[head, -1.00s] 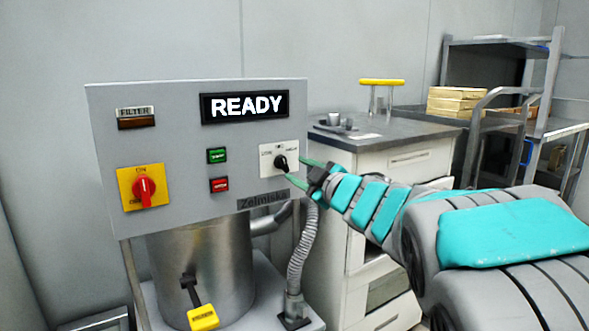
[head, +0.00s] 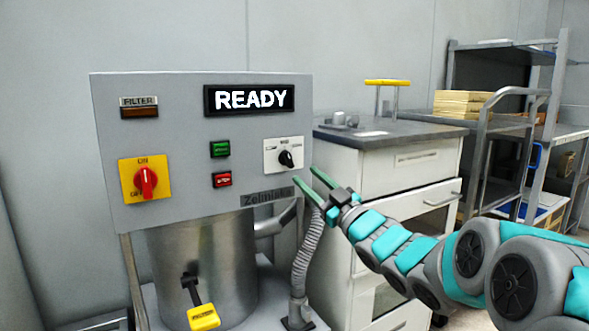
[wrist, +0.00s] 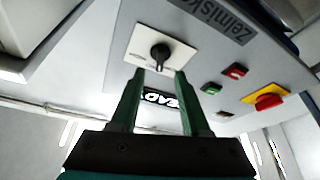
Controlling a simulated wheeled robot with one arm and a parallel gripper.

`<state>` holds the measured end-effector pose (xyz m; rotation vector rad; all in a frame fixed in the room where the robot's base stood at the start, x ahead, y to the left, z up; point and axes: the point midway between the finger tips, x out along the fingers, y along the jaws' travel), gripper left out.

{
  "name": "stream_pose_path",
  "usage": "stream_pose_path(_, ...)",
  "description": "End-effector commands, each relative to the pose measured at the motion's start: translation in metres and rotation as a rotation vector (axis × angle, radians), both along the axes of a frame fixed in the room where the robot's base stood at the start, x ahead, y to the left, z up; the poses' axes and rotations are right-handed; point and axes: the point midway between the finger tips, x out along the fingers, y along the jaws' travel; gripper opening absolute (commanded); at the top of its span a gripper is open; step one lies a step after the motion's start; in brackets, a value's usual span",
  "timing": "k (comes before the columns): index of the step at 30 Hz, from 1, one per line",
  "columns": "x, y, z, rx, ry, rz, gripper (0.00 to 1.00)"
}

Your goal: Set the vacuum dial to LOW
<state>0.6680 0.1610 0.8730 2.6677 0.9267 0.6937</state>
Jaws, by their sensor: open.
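The vacuum dial is a black knob (head: 286,159) on a white plate (head: 271,164) at the right side of the grey control panel. MID can be read above it; the side labels are too small to read surely. The knob's exact setting is hard to tell. My gripper (head: 305,176) is open and empty, with its green fingers just below and right of the dial, apart from it. In the wrist view the knob (wrist: 160,54) shows just beyond the gap between the fingertips (wrist: 159,74).
The panel also carries a READY display (head: 250,99), a green button (head: 219,149), a red button (head: 222,180) and a red switch (head: 145,182) on yellow. A ribbed hose (head: 305,250) hangs below my gripper. A white cabinet (head: 385,170) stands to the right.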

Motion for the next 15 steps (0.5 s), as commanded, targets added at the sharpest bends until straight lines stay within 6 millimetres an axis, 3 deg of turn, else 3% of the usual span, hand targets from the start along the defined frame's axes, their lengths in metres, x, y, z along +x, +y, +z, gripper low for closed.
stream_pose_path(6,0.023,0.024,0.013,0.0,-0.002,0.004,0.46)
stream_pose_path(15,0.042,0.039,0.022,-0.002,0.0,0.0,0.46)
